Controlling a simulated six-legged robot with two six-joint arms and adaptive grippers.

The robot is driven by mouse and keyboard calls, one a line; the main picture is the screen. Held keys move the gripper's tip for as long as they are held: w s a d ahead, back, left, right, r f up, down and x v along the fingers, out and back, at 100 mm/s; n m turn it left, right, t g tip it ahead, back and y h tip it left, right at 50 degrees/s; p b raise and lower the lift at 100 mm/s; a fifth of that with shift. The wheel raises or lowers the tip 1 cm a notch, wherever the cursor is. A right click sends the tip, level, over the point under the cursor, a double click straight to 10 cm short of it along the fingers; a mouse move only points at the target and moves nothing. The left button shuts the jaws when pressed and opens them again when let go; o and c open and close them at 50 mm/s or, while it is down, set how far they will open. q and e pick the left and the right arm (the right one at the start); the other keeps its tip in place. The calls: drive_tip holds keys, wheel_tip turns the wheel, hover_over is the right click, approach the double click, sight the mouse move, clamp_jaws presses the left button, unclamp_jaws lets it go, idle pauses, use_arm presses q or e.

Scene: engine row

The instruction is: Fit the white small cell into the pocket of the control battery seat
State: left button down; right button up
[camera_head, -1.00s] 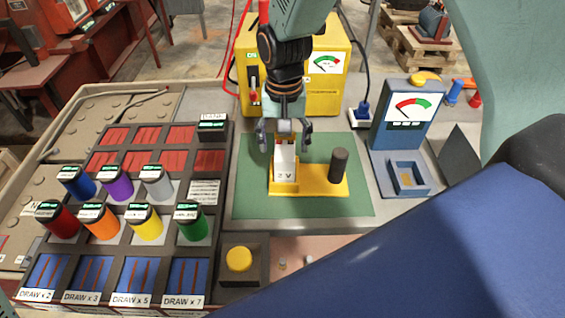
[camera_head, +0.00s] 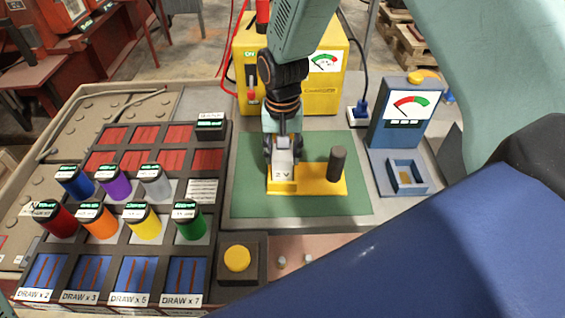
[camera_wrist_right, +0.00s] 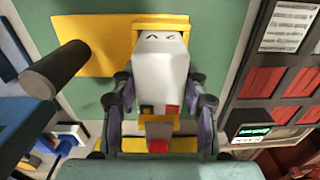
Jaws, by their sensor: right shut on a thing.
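The white small cell (camera_head: 282,171), marked 2 V, stands upright at the left end of the yellow control battery seat (camera_head: 318,186). A dark round post (camera_head: 337,164) rises from the seat's right side. My right gripper (camera_head: 282,157) is shut on the cell from above, its fingers at the cell's sides. In the right wrist view the cell (camera_wrist_right: 160,70) lies between the fingers, with yellow seat parts around it. The yellow front edge hides the cell's lower end, so I cannot tell how deep it sits. My left gripper is not in view.
The seat rests on a green mat (camera_head: 250,205) with free room around it. A yellow meter box (camera_head: 318,95) stands behind. A blue tester (camera_head: 395,125) is at the right. A rack of coloured cylinders (camera_head: 150,190) and a yellow button (camera_head: 237,259) are at the left.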

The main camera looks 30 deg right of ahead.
drive_tip(key=shift+r, duration=0.1)
drive_tip(key=shift+c, duration=1.4)
drive_tip(key=shift+d, duration=0.1)
clamp_jaws()
drive_tip(key=shift+w, duration=0.1)
